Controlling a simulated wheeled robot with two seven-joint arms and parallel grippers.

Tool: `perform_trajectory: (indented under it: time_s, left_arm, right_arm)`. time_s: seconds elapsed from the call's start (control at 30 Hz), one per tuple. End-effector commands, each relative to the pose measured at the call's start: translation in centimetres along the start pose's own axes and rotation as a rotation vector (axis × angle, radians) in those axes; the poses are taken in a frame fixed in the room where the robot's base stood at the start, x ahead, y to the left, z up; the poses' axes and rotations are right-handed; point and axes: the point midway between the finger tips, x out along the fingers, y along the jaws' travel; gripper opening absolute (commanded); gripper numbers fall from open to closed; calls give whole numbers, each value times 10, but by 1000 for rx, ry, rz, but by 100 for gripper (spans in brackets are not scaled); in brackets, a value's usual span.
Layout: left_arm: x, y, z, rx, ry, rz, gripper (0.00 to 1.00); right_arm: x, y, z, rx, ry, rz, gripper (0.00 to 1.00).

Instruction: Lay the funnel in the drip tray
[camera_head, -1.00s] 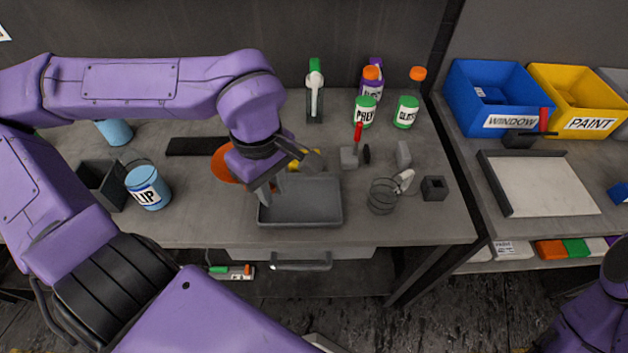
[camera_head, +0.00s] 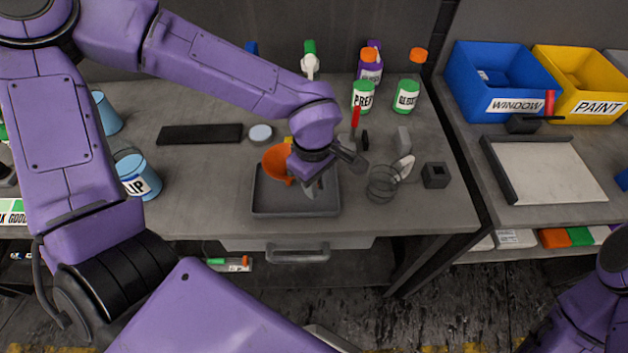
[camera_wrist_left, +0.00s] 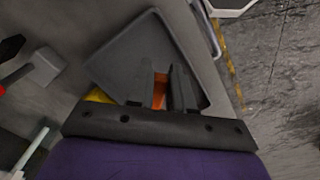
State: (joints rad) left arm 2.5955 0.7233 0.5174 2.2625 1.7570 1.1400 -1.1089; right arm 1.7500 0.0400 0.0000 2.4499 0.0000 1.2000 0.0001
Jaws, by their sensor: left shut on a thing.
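The orange funnel (camera_head: 278,161) shows beside my left gripper in the head view, over the back of the drip tray. My left gripper (camera_head: 316,188) is shut on the funnel and hangs over the tray. In the left wrist view a strip of the funnel (camera_wrist_left: 160,91) shows between the fingers of my left gripper (camera_wrist_left: 167,88). The grey drip tray (camera_head: 275,206) lies near the front edge of the bench. I cannot tell whether the funnel touches the tray. Only part of my right arm shows at the lower right; its gripper is out of frame.
A wire coil (camera_head: 382,184) and a small black block (camera_head: 435,175) stand right of the tray. A blue can (camera_head: 140,176) is at the left, and a black strip (camera_head: 200,134) lies behind. Bottles with orange caps (camera_head: 407,93) stand at the back.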

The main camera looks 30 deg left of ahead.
Motion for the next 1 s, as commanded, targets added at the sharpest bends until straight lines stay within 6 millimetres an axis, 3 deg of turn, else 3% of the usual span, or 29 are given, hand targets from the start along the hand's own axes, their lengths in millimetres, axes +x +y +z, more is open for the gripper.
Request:
perform_trajectory:
  time_s: [0.17,0.2,0.27,0.63,1.0]
  left_arm:
    - [3,0,0,0,-1,0,0]
    - [3,0,0,0,0,0,30]
    - [3,0,0,0,0,0,46]
    - [-6,0,0,-1,0,3,46]
    - [-95,0,0,-1,-1,5,46]
  right_arm:
    - [0,0,0,0,0,0,46]
    - [0,0,0,0,0,0,46]
    - [0,0,0,0,0,0,46]
    - [-1,0,0,0,0,0,46]
    - [-4,0,-2,0,0,0,46]
